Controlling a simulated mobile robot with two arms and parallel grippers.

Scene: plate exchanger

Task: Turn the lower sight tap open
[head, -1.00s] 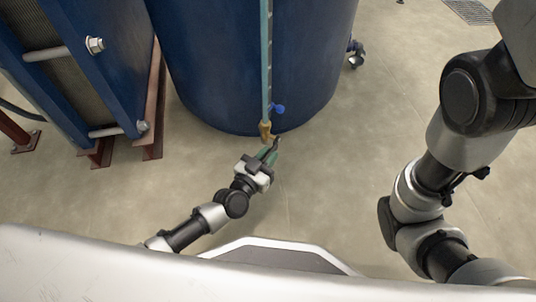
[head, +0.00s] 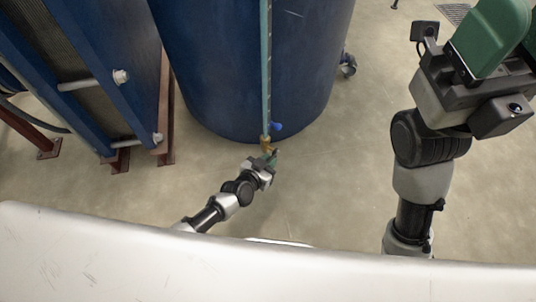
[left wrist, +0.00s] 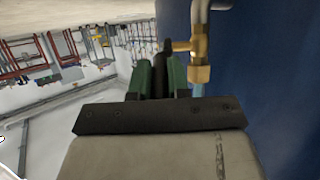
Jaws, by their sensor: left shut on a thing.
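The lower sight tap (head: 266,144) is a small brass fitting at the foot of the sight tube (head: 266,70) on the blue tank. In the left wrist view its brass body (left wrist: 200,60) stands just right of my fingers, with a short brass stem pointing left. My left gripper (head: 273,156) is at the tap. Its green fingers (left wrist: 160,78) are shut on the dark tap handle (left wrist: 158,64), which is mostly hidden between them. My right gripper (head: 500,40) is raised at the upper right, far from the tap; its fingertips are cut off by the frame.
The blue tank (head: 220,80) stands behind the tap. A blue handle (head: 277,126) sits just above the tap. The blue plate exchanger (head: 75,60) with bolts and brown feet is at the left. The floor (head: 340,170) right of the tap is bare.

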